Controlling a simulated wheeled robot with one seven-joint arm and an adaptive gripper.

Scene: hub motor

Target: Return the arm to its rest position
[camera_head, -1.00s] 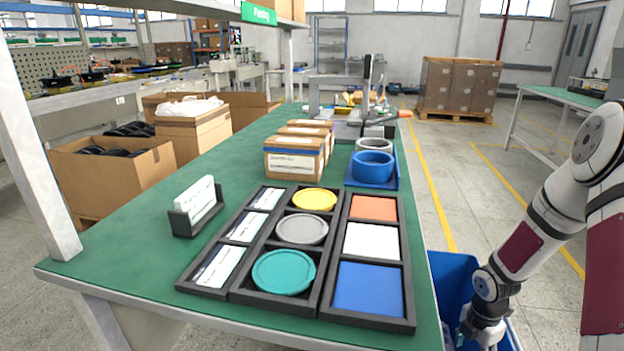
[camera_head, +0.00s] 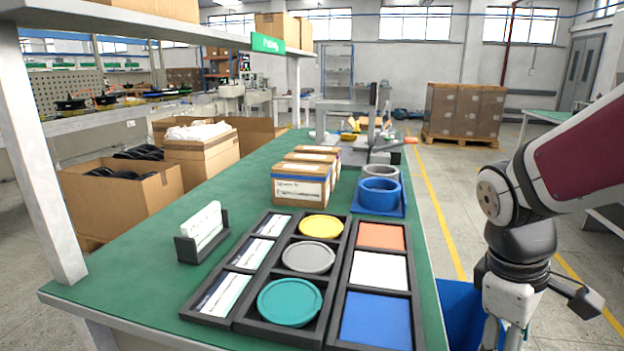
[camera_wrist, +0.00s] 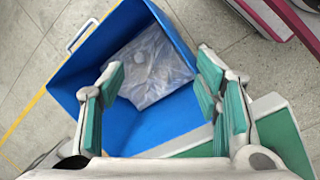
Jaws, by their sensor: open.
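My arm (camera_head: 522,190) is raised and bent at the right of the head view. My gripper hangs down from it past the bottom edge there, beside the table's right edge. In the wrist view my gripper (camera_wrist: 160,100) is open, with its green-padded fingers wide apart and nothing between them. Below it is a blue bin (camera_wrist: 85,72) with a crumpled clear plastic bag (camera_wrist: 152,65) inside. In the head view only a part of the blue bin (camera_head: 456,300) shows behind my arm.
The green table (camera_head: 130,262) carries a black tray with yellow, grey and teal lids (camera_head: 290,302) and coloured cards. Floor (camera_head: 440,180) is open beyond the arm.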

